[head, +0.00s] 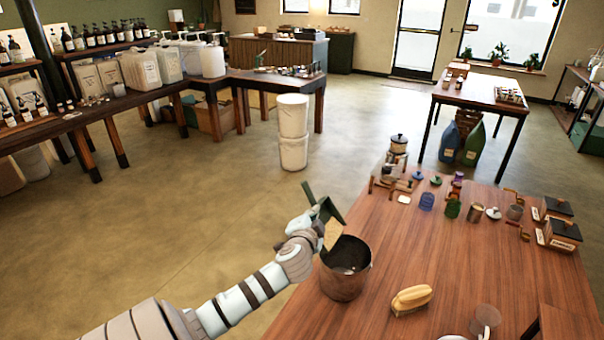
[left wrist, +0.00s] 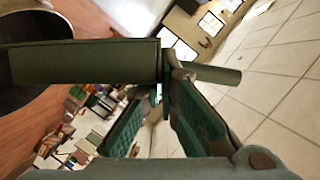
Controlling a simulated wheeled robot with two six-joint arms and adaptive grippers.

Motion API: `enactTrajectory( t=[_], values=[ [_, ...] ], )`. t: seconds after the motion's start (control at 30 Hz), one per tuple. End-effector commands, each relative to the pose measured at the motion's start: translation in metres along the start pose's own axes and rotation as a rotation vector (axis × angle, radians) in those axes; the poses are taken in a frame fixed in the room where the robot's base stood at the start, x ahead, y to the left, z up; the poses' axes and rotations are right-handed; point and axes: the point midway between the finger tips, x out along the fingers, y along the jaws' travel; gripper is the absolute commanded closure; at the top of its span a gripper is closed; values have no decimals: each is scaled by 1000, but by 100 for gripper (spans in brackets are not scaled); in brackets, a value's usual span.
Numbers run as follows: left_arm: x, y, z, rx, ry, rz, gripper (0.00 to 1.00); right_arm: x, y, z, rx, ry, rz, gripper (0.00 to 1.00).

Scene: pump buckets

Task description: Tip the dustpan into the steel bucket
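The dustpan (head: 325,212) is dark green, with tan sweepings (head: 333,234) showing on it. It is tilted, its handle pointing up and left, above and to the left of the steel bucket's mouth. The steel bucket (head: 344,281) stands upright at the left edge of the wooden table, dark inside. My left gripper (head: 312,222) is shut on the dustpan's handle. In the left wrist view, the dustpan (left wrist: 90,62) lies across the fingers, and the bucket's dark opening (left wrist: 30,100) shows behind it. My right gripper is not in view.
A yellow-bristled brush (head: 411,298) lies right of the bucket on the table (head: 400,245). Jars, lids and small boxes (head: 560,235) stand toward the table's back and right. Stacked white buckets (head: 293,130) stand on the floor beyond. The table's middle is clear.

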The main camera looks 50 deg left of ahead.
Motion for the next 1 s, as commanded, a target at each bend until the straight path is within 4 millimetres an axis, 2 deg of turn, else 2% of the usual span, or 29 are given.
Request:
enactTrajectory(
  t=[0.03,0.23,0.37,0.8,1.0],
  values=[
    [-1,8,-3,45,3,-20,100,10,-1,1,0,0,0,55],
    [-10,20,-24,276,-2,-116,100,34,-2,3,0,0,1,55],
    [-16,28,-39,423,-5,-176,100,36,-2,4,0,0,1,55],
    [-30,71,-76,896,-12,-371,100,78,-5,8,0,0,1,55],
    [-34,85,-86,1055,-13,-437,100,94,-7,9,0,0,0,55]
  ],
)
